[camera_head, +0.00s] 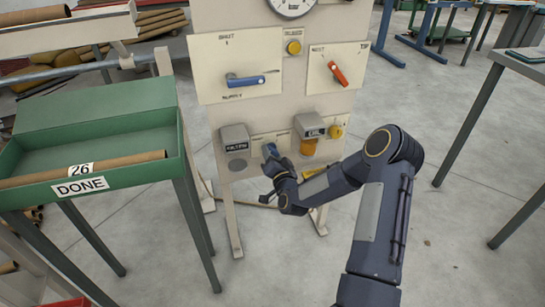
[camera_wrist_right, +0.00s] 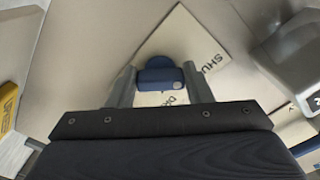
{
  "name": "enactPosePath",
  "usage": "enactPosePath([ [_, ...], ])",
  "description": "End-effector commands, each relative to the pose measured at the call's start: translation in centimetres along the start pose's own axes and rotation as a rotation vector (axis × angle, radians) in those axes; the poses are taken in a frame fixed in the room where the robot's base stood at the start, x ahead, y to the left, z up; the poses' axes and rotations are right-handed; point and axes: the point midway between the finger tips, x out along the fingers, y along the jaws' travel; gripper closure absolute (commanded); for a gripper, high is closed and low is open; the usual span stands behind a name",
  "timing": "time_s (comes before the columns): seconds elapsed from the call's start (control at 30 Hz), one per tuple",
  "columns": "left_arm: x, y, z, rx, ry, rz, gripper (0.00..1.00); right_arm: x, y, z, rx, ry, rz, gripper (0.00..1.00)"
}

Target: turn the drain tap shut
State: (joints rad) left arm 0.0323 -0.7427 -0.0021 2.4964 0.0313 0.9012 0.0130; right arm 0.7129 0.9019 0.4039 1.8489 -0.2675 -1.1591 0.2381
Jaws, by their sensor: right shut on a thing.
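The drain tap (camera_head: 269,149) has a small blue handle, low on the pale panel between two grey boxes. My right gripper (camera_head: 273,161) reaches it from the front and partly hides it. In the right wrist view the blue handle (camera_wrist_right: 158,76) sits between the two grey fingers of my right gripper (camera_wrist_right: 160,88), which is shut on it. A cream plate (camera_wrist_right: 190,50) behind the handle bears the letters "SHU" and part of another word. The tap's exact angle is hard to tell. My left gripper is not in view.
Grey boxes (camera_head: 235,141) (camera_head: 309,125) flank the tap closely. Above are a blue lever (camera_head: 245,80), a red lever (camera_head: 338,73) and a gauge (camera_head: 292,5). A green tray (camera_head: 95,110) marked "DONE" with a cardboard tube (camera_head: 110,164) stands left.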

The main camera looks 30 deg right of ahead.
Motion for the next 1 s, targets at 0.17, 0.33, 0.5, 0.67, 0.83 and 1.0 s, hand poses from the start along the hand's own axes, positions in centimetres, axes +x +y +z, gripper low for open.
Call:
enactPosePath([
  [0.17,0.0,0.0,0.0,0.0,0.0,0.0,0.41,0.0,0.1,0.1,-0.006,-0.003,0.001,0.77],
  [0.33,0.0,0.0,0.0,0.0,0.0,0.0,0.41,0.0,0.1,0.1,-0.006,-0.003,0.001,0.53],
  [0.5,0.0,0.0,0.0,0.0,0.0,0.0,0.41,0.0,0.1,0.1,-0.004,-0.002,0.001,0.33],
  [0.67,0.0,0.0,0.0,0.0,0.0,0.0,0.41,0.0,0.1,0.0,-0.003,-0.002,0.0,0.33],
  [0.83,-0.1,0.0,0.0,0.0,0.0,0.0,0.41,-0.4,0.0,0.0,-0.003,-0.001,0.0,0.33],
  [1.0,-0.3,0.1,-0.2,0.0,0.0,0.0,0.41,-2.9,0.1,0.0,-0.004,-0.004,0.002,0.33],
])
